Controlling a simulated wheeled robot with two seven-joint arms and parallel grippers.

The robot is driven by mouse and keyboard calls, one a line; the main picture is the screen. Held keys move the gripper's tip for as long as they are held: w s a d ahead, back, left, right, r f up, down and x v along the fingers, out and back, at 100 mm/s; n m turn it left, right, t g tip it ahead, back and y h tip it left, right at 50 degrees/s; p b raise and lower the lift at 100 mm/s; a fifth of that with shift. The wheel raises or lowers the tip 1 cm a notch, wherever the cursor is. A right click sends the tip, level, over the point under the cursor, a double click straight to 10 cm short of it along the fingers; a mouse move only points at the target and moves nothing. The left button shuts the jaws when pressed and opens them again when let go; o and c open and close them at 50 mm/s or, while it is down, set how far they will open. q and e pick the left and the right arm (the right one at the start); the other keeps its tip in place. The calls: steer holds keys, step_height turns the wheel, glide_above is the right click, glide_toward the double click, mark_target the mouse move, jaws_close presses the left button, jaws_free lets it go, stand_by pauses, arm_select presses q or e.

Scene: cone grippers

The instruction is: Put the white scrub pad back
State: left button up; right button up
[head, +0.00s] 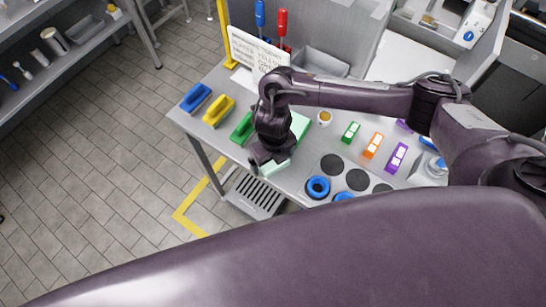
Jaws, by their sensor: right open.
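My right gripper (266,160) is open and points down over the front part of the table. A pale, whitish-green piece (276,169) shows just below it, mostly covered by the gripper; I cannot tell for sure if it is the white scrub pad, or if the fingers touch it. A blue pad with a handle (196,97), a yellow one (218,110) and a green one (241,128) lie in a row along the table's left edge. The green one is beside my right gripper. My left gripper is out of view.
A pale green mat (300,124) lies behind my right arm. Dark round discs (332,164), a blue ring (318,187) and small green, orange and purple blocks (371,145) are to the right. A lettered sign (257,52) stands at the back.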

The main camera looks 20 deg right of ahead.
steer(key=shift+r, duration=0.15)
step_height(320, 180, up, 12)
steer(key=p, duration=0.1)
stand_by(0.4)
stand_by(0.6)
